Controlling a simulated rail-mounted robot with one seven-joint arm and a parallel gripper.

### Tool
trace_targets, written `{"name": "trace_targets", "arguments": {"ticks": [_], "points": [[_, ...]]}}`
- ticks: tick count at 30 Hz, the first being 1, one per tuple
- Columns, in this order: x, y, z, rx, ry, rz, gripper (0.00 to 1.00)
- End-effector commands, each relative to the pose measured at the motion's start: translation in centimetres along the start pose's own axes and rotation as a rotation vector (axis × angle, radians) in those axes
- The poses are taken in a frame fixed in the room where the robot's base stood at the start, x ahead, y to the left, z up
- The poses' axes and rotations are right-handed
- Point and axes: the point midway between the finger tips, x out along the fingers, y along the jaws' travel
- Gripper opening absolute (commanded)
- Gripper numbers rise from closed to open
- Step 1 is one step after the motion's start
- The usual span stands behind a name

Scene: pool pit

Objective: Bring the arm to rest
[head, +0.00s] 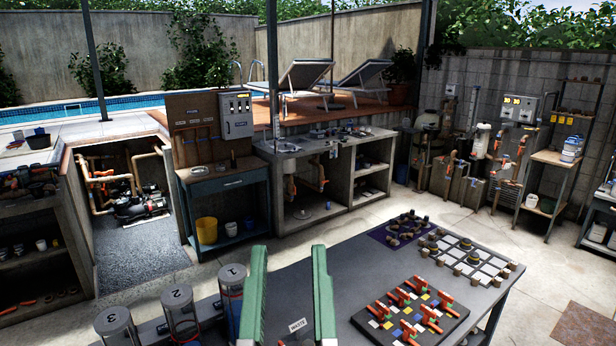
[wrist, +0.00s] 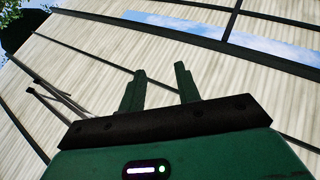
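My gripper (wrist: 160,68) is dark green and shows in the wrist view. Its two fingers stand apart with nothing between them, so it is open and empty. It points up toward a pale ribbed roof (wrist: 80,55) with dark beams, and no object is close to its fingertips. In the head view two green uprights rise from the bottom edge over the near workbench. I cannot tell whether they are my gripper's fingers or other parts of my arm.
The grey workbench (head: 345,262) carries a black board of orange-handled valves (head: 408,312), a purple mat (head: 383,236) and pale tiles (head: 470,262). Clear numbered cylinders (head: 180,312) stand at lower left. A concrete counter (head: 330,150) stands behind. Open floor (head: 440,215) lies between.

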Motion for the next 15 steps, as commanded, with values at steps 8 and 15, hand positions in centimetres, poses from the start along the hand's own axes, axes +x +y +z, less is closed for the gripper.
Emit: {"name": "trace_targets", "arguments": {"ticks": [8, 15], "points": [[4.4, 1.5, -16.0, 0.006, 0.105, 0.024, 0.33], [6.4, 1.4, -19.5, 0.015, 0.101, 0.021, 0.33]]}}
